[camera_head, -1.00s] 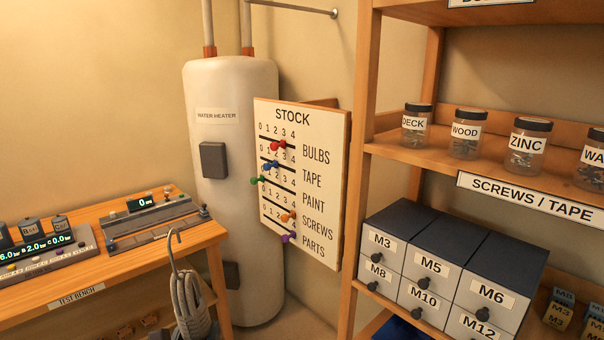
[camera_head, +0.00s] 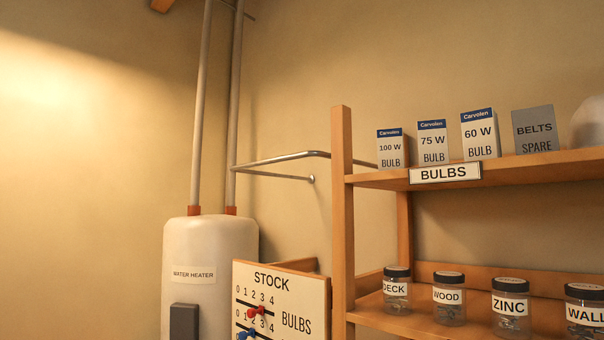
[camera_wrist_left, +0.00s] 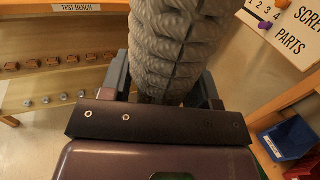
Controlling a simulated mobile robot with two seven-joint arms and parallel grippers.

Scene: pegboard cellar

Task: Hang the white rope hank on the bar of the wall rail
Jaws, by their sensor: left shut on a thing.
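The white rope hank (camera_wrist_left: 180,35) fills the top middle of the left wrist view, its thick coils looking grey-white. My left gripper (camera_wrist_left: 165,88) is shut on the hank, with a finger on each side of it. The hank's upper end is out of frame. The wall rail (camera_head: 290,155) is a grey metal bar in the head view, standing out from the wall above the water heater and left of the shelf post. No hank shows on the bar. Neither gripper shows in the head view, and my right gripper is in no view.
The water heater (camera_head: 208,250) and its two vertical pipes (camera_head: 203,110) stand left of and below the rail. The shelf unit's post (camera_head: 342,200) is close on the right. The STOCK board (camera_head: 275,300) is below. Bulb boxes (camera_head: 433,142) stand on the upper shelf.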

